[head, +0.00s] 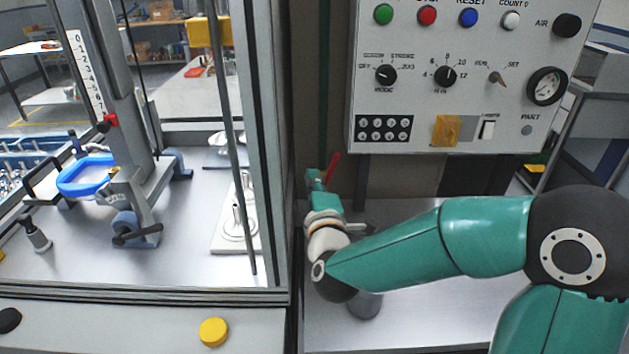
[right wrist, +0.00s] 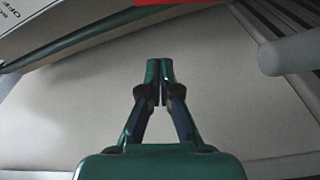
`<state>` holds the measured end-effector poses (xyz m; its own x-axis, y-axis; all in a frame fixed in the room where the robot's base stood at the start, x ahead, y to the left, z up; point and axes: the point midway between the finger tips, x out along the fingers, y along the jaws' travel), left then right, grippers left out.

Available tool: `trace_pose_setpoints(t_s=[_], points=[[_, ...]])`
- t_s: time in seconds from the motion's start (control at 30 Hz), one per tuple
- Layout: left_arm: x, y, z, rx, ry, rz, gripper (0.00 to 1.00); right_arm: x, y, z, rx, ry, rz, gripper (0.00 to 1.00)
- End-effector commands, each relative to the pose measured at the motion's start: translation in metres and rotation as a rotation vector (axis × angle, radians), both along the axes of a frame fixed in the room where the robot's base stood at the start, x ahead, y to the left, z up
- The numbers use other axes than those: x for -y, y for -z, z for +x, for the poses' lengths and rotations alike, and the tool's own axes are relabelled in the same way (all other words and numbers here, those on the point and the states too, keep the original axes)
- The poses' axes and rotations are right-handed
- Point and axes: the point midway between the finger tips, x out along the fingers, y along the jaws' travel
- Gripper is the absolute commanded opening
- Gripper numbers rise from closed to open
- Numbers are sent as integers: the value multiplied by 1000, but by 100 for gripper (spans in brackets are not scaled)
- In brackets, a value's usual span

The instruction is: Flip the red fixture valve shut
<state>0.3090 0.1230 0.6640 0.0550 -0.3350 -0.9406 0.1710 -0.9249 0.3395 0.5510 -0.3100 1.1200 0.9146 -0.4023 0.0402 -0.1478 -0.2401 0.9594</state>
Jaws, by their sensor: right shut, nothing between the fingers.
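A red valve lever (head: 332,167) stands up at a slant beneath the control panel, just right of my right gripper (head: 315,180) in the head view. In the right wrist view, a red part (right wrist: 180,2) shows cut off at the top edge, beyond the fingertips. My right gripper also shows in the right wrist view (right wrist: 160,80), with its fingertips together and nothing between them. I cannot tell whether it touches the lever. The valve body is mostly hidden. My left gripper is out of view.
A grey control panel (head: 470,75) with buttons and knobs hangs above my right arm. A framed enclosure (head: 270,130) stands at the left, holding a blue ring (head: 85,176) and a clamp. A yellow button (head: 213,332) sits at its front. The metal shelf (head: 430,318) is mostly bare.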

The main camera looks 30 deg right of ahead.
Motion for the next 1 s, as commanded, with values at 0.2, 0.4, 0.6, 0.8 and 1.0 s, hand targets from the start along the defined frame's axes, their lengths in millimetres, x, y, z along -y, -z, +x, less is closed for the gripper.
trace_pose_setpoints(t_s=[0.2, 0.4, 0.6, 0.8, 1.0], points=[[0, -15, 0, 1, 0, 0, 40, 19, -3, 42, -3, 2, 0, 0], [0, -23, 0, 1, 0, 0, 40, 38, -1, 59, -3, 3, 0, 0], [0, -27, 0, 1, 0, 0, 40, 53, 6, 43, -2, 0, 1, 0], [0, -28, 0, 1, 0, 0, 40, 56, 8, 39, 0, -2, 2, 0], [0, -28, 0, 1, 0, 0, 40, 56, 8, 39, 0, -2, 2, 0]])
